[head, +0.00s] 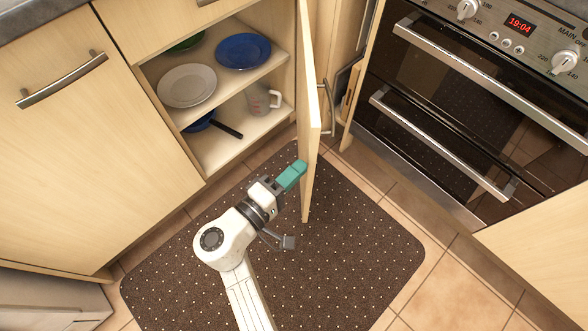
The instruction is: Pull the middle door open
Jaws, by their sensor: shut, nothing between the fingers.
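The middle door (309,120) stands wide open, swung out from the cabinet and seen almost edge-on. Its metal handle (327,108) shows on the right side of the door, on its outer face. My gripper (292,175), with teal fingers, is shut and empty. It is on the left, inner side of the door, close to the lower part of the door's edge. I cannot tell whether the fingertips touch the door. The open cabinet (225,150) behind shows its shelves.
A grey plate (187,86), a blue plate (243,51) and a clear measuring cup (262,99) are on the shelves. A closed door (85,150) is at left, an oven (480,110) at right. A dotted mat (365,255) covers the floor.

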